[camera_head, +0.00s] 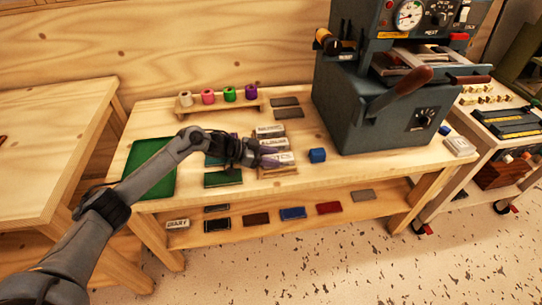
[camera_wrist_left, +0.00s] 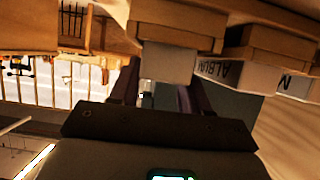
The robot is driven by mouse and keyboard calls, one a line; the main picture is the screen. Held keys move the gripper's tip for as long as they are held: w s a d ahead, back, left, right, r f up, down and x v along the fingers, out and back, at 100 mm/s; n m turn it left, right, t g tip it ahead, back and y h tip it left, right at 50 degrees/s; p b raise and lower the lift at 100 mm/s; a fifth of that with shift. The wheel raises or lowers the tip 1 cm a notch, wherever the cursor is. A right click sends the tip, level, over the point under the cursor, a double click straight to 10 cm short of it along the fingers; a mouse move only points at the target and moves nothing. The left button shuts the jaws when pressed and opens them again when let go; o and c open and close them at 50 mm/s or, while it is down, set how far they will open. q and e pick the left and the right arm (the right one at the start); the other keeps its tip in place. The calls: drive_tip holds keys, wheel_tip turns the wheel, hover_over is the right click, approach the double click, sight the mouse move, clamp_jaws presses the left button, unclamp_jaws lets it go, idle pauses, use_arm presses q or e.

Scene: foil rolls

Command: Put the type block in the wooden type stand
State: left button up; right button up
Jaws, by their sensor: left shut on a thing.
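My left gripper (camera_head: 258,153) is shut on a pale type block (camera_head: 279,160) at the front of the wooden type stand (camera_head: 278,173). In the left wrist view, the fingers (camera_wrist_left: 163,88) are on either side of the block (camera_wrist_left: 167,63), close against a wooden piece of the stand (camera_wrist_left: 176,22). I cannot tell whether the block is fully seated. Two other lettered blocks, a back one (camera_head: 270,131) and a middle one (camera_head: 272,143), stand behind it. A block lettered ALBUM (camera_wrist_left: 222,72) shows in the left wrist view. My right gripper is out of view.
A grey press (camera_head: 365,110) stands right of the stand, with a small blue block (camera_head: 317,155) between. A green mat (camera_head: 150,168) lies left. Foil rolls (camera_head: 229,94) stand on a rack behind. The lower shelf (camera_head: 340,222) holds several flat pieces and a DIARY block (camera_head: 178,224).

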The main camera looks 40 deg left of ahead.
use_arm(q)
drive_tip(key=o, duration=1.3)
drive_tip(key=shift+r, duration=0.35)
drive_tip(key=p+v, duration=0.3)
drive_tip(key=v, duration=0.9)
drive_tip(key=shift+s, duration=0.1)
